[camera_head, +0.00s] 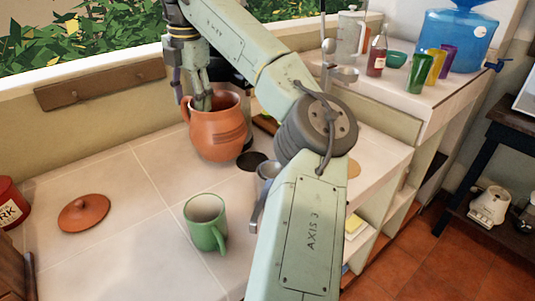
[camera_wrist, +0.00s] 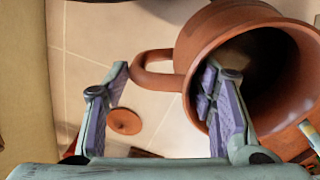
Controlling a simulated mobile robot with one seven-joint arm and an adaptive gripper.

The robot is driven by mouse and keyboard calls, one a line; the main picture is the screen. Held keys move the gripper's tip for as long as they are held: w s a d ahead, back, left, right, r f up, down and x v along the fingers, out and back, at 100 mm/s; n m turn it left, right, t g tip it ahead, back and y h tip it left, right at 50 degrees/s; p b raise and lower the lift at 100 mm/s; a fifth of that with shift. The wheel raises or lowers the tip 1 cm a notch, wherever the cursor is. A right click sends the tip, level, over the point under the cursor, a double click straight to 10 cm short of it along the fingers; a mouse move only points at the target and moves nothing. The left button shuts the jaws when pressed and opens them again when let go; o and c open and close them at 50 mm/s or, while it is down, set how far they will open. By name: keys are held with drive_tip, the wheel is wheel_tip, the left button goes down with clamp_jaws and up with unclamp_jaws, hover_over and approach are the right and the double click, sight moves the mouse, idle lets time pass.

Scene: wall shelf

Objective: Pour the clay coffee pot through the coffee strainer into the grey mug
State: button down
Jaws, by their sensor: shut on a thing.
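The clay coffee pot (camera_head: 222,138) is an orange-brown jug standing upright on the tiled counter. In the wrist view its open mouth and dark inside show at the right (camera_wrist: 265,75). My gripper (camera_head: 197,97) is at the handle side of its rim; in the wrist view my gripper (camera_wrist: 166,68) has one finger inside the mouth and one outside, with the handle and wall between. It is shut on the pot. A grey metal cup-like piece with a handle (camera_head: 267,171) is partly behind my arm; I cannot tell whether it is the strainer or the grey mug.
A green mug (camera_head: 205,222) stands in front of the pot. A clay lid (camera_head: 83,213) lies at the left, near a red can (camera_head: 10,203). A dark disc (camera_head: 251,161) lies beside the pot. Coloured cups and a blue water jug (camera_head: 455,40) stand at the back right.

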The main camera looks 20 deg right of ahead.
sight(211, 125)
drive_tip(key=shift+f, duration=0.35)
drive_tip(key=shift+s+d+r+t+y, duration=0.35)
drive_tip(key=shift+r+t, duration=0.05)
drive_tip(key=shift+r, duration=0.1)
drive_tip(key=shift+s+d+r+t+y, duration=0.3)
drive_tip(key=shift+s+r+t+y, duration=0.1)
drive_tip(key=shift+r, duration=0.1)
drive_tip(key=s+d+r+t+y, duration=0.2)
drive_tip(key=s+d+t+y, duration=0.1)
drive_tip(key=s, duration=0.1)
drive_tip(key=shift+s+d+r+t, duration=0.25)
drive_tip(key=shift+d+r+t, duration=0.1)
drive_tip(key=shift+t, duration=0.05)
drive_tip(key=shift+s+d, duration=0.2)
drive_tip(key=shift+s+d+r+t+y, duration=0.1)
drive_tip(key=shift+s+d+t+y, duration=0.4)
drive_tip(key=shift+t+y, duration=0.2)
drive_tip(key=shift+s+d+r+t+y, duration=0.1)
drive_tip(key=shift+s+d+t+y, duration=0.25)
drive_tip(key=shift+s+t+y, duration=0.3)
idle(2.8)
